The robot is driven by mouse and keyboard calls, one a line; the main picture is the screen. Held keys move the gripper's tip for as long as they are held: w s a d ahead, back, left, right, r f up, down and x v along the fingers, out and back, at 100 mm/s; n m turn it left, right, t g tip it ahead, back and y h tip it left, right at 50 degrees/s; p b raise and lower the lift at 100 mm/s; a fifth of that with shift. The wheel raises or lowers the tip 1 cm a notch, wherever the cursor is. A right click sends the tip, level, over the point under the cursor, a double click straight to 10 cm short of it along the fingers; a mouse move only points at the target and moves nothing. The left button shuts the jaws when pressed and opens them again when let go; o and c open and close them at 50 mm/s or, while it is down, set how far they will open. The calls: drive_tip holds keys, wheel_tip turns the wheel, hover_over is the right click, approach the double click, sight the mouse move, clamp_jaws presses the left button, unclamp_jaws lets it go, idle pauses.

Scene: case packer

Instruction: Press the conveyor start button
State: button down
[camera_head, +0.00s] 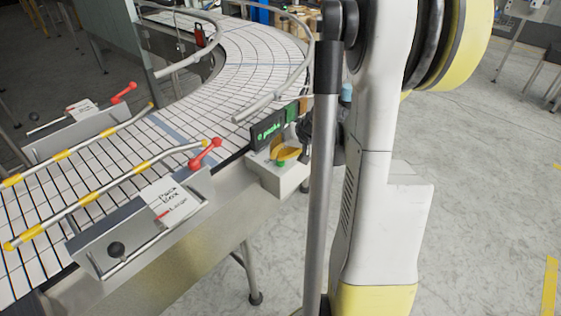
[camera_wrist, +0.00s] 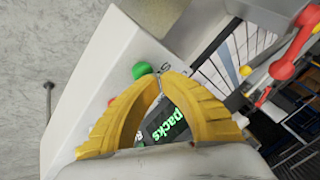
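The green button (camera_wrist: 142,69) sits on a white control box (camera_wrist: 95,75) beside the conveyor. In the wrist view it is just beyond and left of the yellow fingertips of my gripper (camera_wrist: 162,80). The fingertips meet with nothing between them. In the head view, my gripper (camera_head: 285,152) is over the control box (camera_head: 283,180), with a bit of the green button (camera_head: 280,165) showing below the fingers. I cannot tell whether the fingertips touch the button. A smaller red button (camera_wrist: 111,101) is partly hidden by the left finger.
A dark display (camera_head: 268,132) with green "packs" text stands behind the box. The curved conveyor (camera_head: 235,65) has guide rails and a red handle (camera_head: 205,153) near the box. Open floor (camera_head: 480,190) lies at the right.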

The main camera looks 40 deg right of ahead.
sight(277, 160)
drive_tip(key=shift+f+b, duration=0.3)
drive_tip(key=shift+f, duration=0.05)
drive_tip(key=shift+r, duration=0.1)
idle(0.5)
drive_tip(key=shift+r+p, duration=0.6)
drive_tip(key=shift+r, duration=0.25)
drive_tip(key=shift+r+p, duration=1.75)
drive_tip(key=shift+r, duration=0.8)
drive_tip(key=shift+a+f, duration=0.1)
